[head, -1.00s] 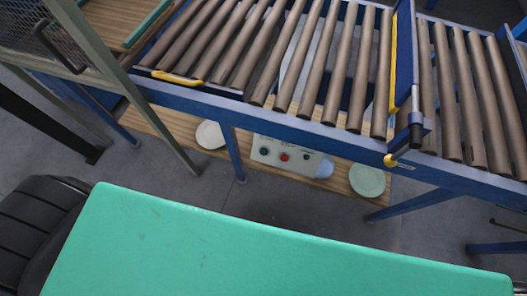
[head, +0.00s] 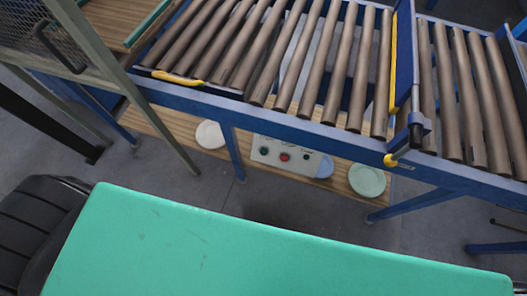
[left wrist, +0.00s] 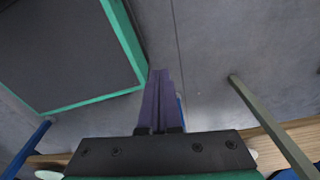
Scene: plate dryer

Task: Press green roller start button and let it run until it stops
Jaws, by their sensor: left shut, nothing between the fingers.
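A pale control box (head: 284,156) sits on the wooden lower shelf under the roller conveyor in the head view. A dark green button (head: 264,151) is at its left, a red button (head: 284,157) is in the middle, and a small dark control is at its right. The conveyor's brown rollers (head: 250,52) run across the top. My left gripper (left wrist: 160,74) shows only in the left wrist view. Its fingers are together and empty, over grey floor. The control box is not clearly visible in that view. My right gripper is in neither view.
The blue front rail (head: 270,118) and legs frame the box.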

